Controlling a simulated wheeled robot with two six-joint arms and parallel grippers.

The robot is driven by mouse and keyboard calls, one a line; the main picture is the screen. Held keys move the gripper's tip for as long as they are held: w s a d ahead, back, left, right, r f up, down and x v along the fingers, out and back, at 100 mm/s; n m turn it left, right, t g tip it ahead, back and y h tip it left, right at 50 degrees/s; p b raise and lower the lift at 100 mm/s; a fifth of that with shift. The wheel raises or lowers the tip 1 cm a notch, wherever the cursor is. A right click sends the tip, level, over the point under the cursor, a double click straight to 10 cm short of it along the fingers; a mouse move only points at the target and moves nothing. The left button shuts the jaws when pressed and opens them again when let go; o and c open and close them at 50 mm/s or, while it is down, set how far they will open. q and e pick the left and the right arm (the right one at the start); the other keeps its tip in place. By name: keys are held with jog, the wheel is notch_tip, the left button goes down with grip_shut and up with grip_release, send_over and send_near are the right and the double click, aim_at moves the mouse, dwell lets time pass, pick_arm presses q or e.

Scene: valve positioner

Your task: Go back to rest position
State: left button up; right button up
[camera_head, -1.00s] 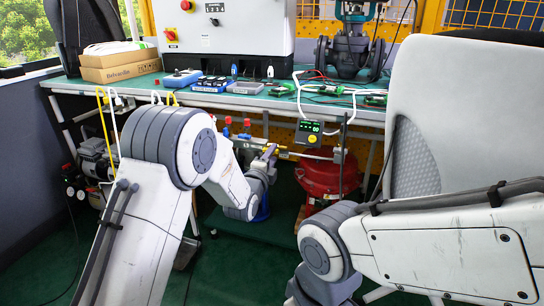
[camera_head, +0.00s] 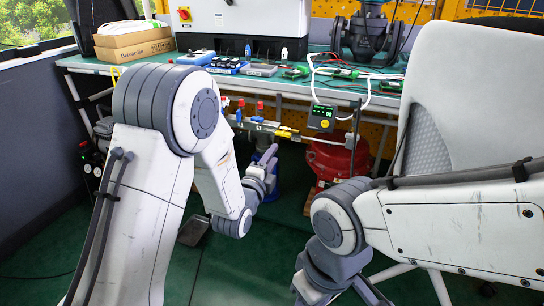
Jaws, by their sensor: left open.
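My left gripper (camera_head: 267,158) is open and points up and away from me, in front of the pipework below the bench. No object shows between its jaws, though they are small and seen from behind. A valve assembly with a red round body (camera_head: 332,160) stands behind it to the right. A small positioner box with a green display (camera_head: 321,117) is above the red body. A yellow fitting (camera_head: 285,133) lies just above and right of the left gripper, apart from it in the picture. My right arm comes in from the right; its gripper's jaws are not clearly visible at the bottom edge.
A green-topped workbench (camera_head: 340,88) runs across the back, with meters (camera_head: 225,65), green circuit boards and cables on it. Cardboard boxes (camera_head: 132,45) sit at its left. A grey chair (camera_head: 470,100) fills the right side. Green floor (camera_head: 255,270) is open between my arms.

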pick_arm(q)
jog(key=shift+s, duration=0.15)
jog(key=s+d+f+n+g+y, duration=0.1)
jog(key=s+d+f+n+g, duration=0.1)
jog(key=s+n+g, duration=0.3)
jog(key=s+d+f+n+g, duration=0.1)
jog(key=s+d+n+g, duration=0.15)
jog(key=s, duration=0.45)
jog(key=s+a+n+g+y, duration=0.1)
jog(key=s+a+n+g, duration=0.15)
jog(key=s, duration=0.55)
jog(key=s+a+n+g+y, duration=0.15)
jog(key=s+g, duration=0.25)
jog(key=s, duration=0.4)
jog(key=s+a+n+g+y, duration=0.1)
jog(key=s+a+n+g, duration=0.15)
jog(key=s, duration=0.65)
notch_tip(320, 180, up, 38)
jog(key=p, duration=3.8)
jog(key=shift+w+r+n+g, duration=0.15)
jog(key=shift+r+n+g, duration=0.1)
jog(key=shift+n+g, duration=0.1)
